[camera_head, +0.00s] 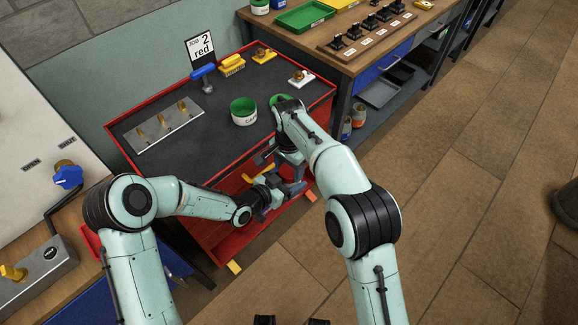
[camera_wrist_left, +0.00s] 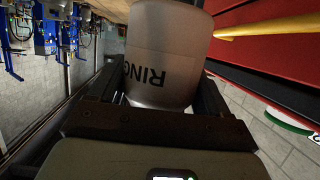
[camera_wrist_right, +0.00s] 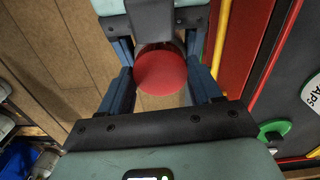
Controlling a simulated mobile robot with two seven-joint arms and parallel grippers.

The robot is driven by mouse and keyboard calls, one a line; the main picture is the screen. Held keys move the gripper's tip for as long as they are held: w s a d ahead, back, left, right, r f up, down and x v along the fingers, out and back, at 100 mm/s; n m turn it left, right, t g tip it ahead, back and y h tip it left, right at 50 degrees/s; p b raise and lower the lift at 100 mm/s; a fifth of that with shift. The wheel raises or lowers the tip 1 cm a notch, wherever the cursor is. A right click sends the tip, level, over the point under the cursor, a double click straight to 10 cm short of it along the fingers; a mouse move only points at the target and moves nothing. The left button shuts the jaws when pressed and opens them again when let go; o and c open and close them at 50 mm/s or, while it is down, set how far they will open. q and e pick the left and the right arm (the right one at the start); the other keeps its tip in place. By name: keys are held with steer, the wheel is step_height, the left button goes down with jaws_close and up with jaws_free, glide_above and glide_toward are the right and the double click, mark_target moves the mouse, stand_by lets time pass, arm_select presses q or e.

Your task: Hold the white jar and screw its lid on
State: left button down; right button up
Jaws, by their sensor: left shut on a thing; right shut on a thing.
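The white jar (camera_wrist_left: 157,55), with dark lettering starting "RING", is between the fingers of my left gripper (camera_head: 270,197) in the left wrist view. My left gripper is shut on it, in front of the red bench. The round red lid (camera_wrist_right: 160,74) is between the fingers of my right gripper (camera_head: 289,182) in the right wrist view. My right gripper is shut on the lid. My left gripper shows at the top of that view, beside the lid. In the head view the grippers largely hide jar and lid. I cannot tell whether the lid sits on the jar.
The red-edged bench (camera_head: 205,155) with a dark top is behind my grippers. On it stand a white tub (camera_head: 243,118) with a green inside, a metal plate (camera_head: 155,135) with brass pegs, and a blue-handled tool (camera_head: 203,72). Open tiled floor (camera_head: 470,230) lies to the right.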

steer(key=m, duration=1)
steer(key=shift+w, duration=0.1)
steer(key=o, duration=1)
steer(key=shift+r, duration=2.25)
steer(key=shift+c, duration=0.4)
